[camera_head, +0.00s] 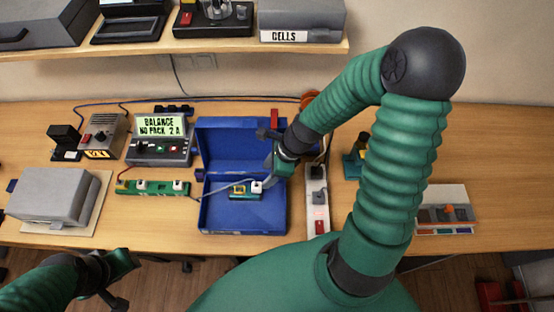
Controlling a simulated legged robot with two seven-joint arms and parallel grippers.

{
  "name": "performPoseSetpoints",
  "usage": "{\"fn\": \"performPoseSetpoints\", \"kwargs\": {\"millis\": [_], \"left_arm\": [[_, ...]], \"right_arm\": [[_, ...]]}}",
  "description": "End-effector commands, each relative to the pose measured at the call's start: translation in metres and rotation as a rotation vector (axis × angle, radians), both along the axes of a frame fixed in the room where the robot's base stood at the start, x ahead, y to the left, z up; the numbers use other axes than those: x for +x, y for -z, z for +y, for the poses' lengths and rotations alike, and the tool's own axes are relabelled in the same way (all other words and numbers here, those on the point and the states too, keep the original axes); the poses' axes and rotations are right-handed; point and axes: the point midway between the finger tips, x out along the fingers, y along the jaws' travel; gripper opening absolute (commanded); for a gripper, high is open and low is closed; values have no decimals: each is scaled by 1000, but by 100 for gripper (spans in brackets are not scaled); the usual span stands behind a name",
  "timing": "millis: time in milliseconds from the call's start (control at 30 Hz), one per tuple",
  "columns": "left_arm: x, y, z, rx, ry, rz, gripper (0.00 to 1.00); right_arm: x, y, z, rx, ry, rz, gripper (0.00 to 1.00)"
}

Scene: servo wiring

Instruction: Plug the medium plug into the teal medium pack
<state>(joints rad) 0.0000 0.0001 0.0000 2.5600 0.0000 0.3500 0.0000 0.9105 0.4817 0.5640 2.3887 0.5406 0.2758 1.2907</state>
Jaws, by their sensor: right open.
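The teal pack (245,195) with a yellow mark lies inside the open blue case (215,218). A small white plug (257,187) is at the pack's right end, on a grey lead from the green board. I cannot tell how deep it sits. My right gripper (265,160) is open over the case, its lower finger close above the white plug; contact is unclear. The green board (160,188) left of the case carries white connectors. My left gripper (124,281) is open and empty at the lower left, off the table's front edge.
A charger (160,150) reading "BALANCE NO PACK 2 A" stands behind the board. A power strip (319,200) stands right of the case. A grey box (55,195) is at the left, an organizer (447,212) at the right.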

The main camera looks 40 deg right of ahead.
Motion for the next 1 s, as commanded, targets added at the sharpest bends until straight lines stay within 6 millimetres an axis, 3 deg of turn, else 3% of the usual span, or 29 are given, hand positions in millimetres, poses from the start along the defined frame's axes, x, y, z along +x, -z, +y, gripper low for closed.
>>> {"fn": "performPoseSetpoints", "kwargs": {"millis": [100,333,1000], "left_arm": [[0,-4,0,0,0,0,36],[0,-8,0,0,0,0,36],[0,-8,0,0,0,0,36]], "right_arm": [[-7,-34,-13,-7,3,-4,48],[-17,-74,-26,-2,0,0,48],[-20,-80,-28,1,0,2,48]]}}
